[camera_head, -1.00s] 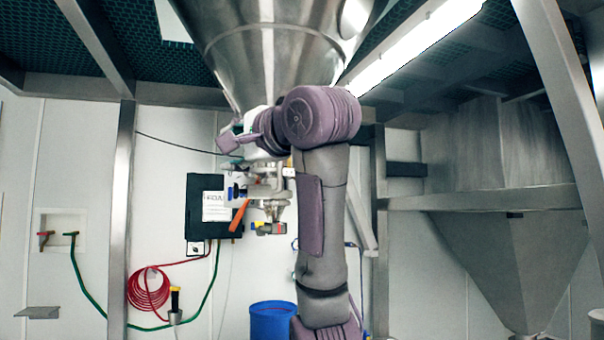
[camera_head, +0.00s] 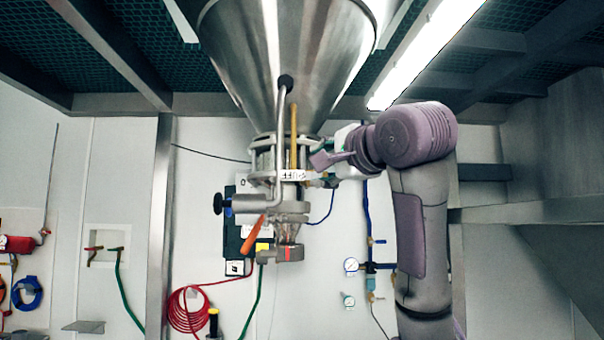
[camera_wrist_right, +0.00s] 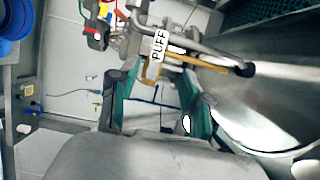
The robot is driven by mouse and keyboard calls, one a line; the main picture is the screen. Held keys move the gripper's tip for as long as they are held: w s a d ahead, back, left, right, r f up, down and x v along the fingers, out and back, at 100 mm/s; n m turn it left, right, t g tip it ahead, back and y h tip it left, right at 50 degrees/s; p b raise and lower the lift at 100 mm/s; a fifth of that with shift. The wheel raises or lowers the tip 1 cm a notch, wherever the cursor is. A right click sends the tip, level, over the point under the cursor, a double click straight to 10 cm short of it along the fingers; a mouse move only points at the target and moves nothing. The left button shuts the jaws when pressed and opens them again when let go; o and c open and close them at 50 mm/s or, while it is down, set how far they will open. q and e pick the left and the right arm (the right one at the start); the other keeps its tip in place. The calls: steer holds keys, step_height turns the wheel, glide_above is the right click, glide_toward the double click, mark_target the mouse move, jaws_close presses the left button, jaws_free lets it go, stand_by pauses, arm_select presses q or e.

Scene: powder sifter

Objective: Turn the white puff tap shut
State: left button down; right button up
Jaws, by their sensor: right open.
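In the right wrist view the PUFF tag (camera_wrist_right: 158,45) is at upper middle, beyond the fingertips. My right gripper (camera_head: 328,160) is just right of the assembly in the head view. In the wrist view its two green-padded fingers (camera_wrist_right: 157,93) are spread apart with nothing held between them. Whether a finger touches the assembly cannot be told. My left gripper is not in view.
The steel hopper (camera_head: 300,60) hangs directly above. An orange lever (camera_head: 253,234) and a black knob (camera_head: 218,204) stick out on the assembly's left. A grey steel post (camera_head: 160,230) stands further left. Hoses and gauges (camera_head: 351,265) are on the back wall.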

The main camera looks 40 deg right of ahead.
mark_target(293, 175)
steer(key=w+p, duration=0.1)
steer(key=w, duration=0.3)
steer(key=w+p, duration=0.1)
steer(key=w, duration=0.1)
steer(key=shift+w+d+r+p, duration=0.2)
steer(key=shift+w+r+p, duration=0.05)
steer(key=shift+w+p, duration=0.1)
steer(key=w+d, duration=0.1)
steer(key=w+d+p, duration=0.1)
steer(key=w, duration=0.1)
steer(key=w+d+p, duration=0.1)
steer(key=shift+w+d+f, duration=0.2)
steer(key=shift+d+f, duration=0.05)
steer(key=shift+f, duration=0.05)
steer(key=shift+w+a+p, duration=0.15)
steer(key=shift+w+p, duration=0.05)
steer(key=shift+p, duration=0.15)
steer(key=shift+w+a, duration=0.25)
steer(key=shift+w, duration=0.1)
steer(key=shift+d, duration=0.25)
steer(key=c, duration=0.8)
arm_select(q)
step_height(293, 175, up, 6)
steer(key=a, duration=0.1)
arm_select(e)
steer(key=shift+f, duration=0.1)
jaws_close()
